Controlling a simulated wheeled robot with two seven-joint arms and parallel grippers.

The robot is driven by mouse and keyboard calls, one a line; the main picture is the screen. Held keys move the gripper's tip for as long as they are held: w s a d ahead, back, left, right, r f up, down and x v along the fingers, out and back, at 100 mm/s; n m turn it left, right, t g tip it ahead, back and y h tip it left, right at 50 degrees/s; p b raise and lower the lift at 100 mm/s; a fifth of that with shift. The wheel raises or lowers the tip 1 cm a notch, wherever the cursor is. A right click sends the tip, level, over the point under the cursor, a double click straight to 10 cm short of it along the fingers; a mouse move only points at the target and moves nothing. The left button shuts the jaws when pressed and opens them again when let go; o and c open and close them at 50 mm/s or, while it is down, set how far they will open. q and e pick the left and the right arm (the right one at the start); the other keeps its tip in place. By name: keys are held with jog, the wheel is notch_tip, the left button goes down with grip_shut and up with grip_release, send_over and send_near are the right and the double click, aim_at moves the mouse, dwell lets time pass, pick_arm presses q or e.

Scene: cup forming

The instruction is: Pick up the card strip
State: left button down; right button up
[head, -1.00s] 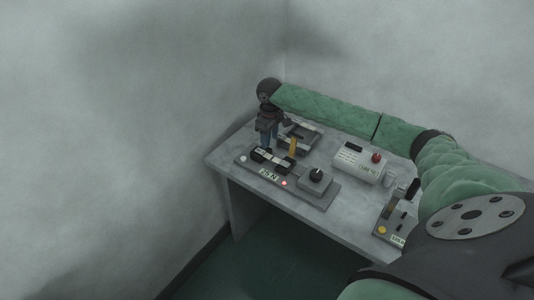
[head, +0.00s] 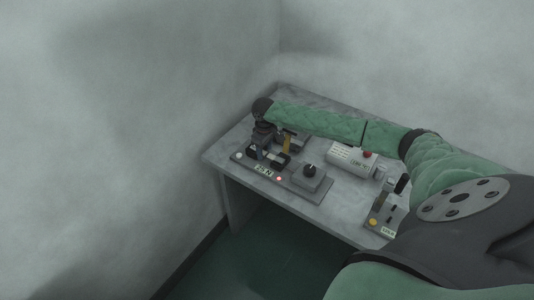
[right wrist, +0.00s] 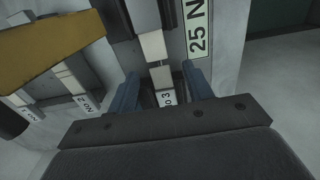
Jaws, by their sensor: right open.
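My right gripper (head: 259,146) reaches down over the fixture labelled 25 N (head: 300,184) at the table's left side. In the right wrist view its two blue-grey fingers (right wrist: 160,70) are open and apart. Between and beyond them runs a narrow pale strip (right wrist: 152,46), which looks like the card strip, with dark blocks around it. A small tag reading NO 3 (right wrist: 167,98) shows between the fingers, near the palm. I cannot tell whether either finger touches the strip. In the head view the strip is small and partly hidden. My left gripper is not in view.
A yellow-brown plate (right wrist: 50,40) stands close to the left of the gripper; it also shows in the head view (head: 287,142).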

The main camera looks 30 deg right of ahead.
jog(key=c, duration=1.1)
jog(key=shift+o, duration=0.2)
